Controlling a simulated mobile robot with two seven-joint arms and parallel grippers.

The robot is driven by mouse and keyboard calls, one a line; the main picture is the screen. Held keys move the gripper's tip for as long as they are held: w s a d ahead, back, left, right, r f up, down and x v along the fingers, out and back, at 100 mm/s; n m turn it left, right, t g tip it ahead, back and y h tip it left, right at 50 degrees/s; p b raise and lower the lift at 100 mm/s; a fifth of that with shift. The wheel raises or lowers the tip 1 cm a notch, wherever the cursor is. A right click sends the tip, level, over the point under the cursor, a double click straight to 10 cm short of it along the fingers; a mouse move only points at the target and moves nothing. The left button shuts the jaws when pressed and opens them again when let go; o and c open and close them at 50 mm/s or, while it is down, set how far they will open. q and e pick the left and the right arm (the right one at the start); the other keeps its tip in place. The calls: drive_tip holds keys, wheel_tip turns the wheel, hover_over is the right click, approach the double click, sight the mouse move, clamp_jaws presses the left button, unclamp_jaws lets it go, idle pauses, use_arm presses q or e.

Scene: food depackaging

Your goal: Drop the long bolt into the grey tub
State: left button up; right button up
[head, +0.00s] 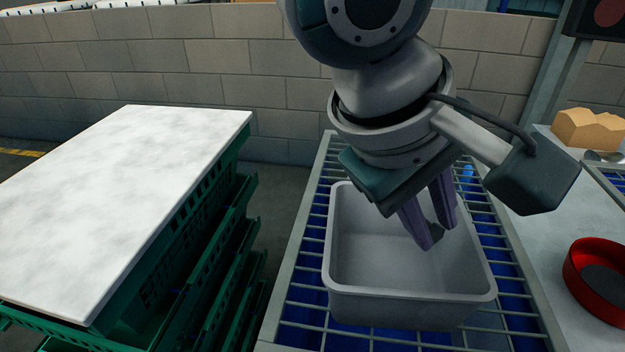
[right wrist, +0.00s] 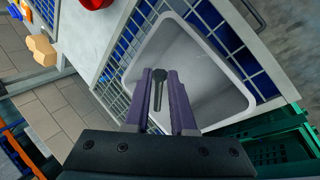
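The grey tub (head: 365,245) stands on a wire rack, its opening facing up. My right gripper (head: 437,228) reaches down over the tub with its two purple fingers inside the outline of the opening. In the right wrist view, the long dark bolt (right wrist: 158,88) sits between the fingertips of the right gripper (right wrist: 159,74), its head level with the tips and its shank pointing back between the fingers. The fingers look closed on the bolt's head. The tub (right wrist: 215,62) lies beyond them. The tub floor that shows looks empty. My left gripper is not in view.
The wire rack (head: 305,284) has blue below its bars. A white board (head: 120,190) lies on stacked green crates (head: 210,235) at left. A red round dish (head: 598,283) and tan blocks (head: 588,128) are on the right-hand table. A block wall (head: 230,60) stands behind.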

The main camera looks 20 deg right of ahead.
drive_tip(key=o, duration=0.5)
drive_tip(key=v, duration=1)
